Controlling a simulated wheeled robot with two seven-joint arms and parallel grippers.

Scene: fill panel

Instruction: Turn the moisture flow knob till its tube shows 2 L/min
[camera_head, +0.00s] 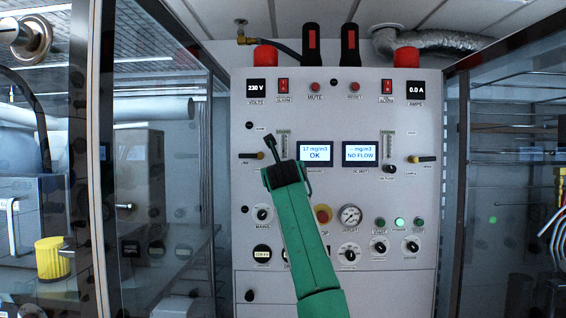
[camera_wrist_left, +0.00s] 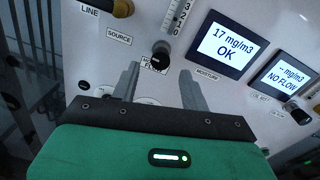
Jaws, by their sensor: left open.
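The moisture flow knob (camera_wrist_left: 160,56) is a black knob on the white panel, just below its tube (camera_wrist_left: 178,16) with a printed scale. My left gripper (camera_wrist_left: 158,76) is open, with its two grey fingers pointing at the panel on either side of and just below the knob; I cannot tell whether they touch it. In the head view the left gripper (camera_head: 287,152) covers the knob, and the moisture tube (camera_head: 284,143) shows beside the fingers. The tube's reading is too small to tell. The moisture display (camera_head: 314,152) reads 17 mg/m3 OK. My right gripper is not in view.
The oil mist display (camera_head: 361,153) reads NO FLOW, with a second tube and black knob (camera_head: 389,170) to its right. Glass doors flank the panel.

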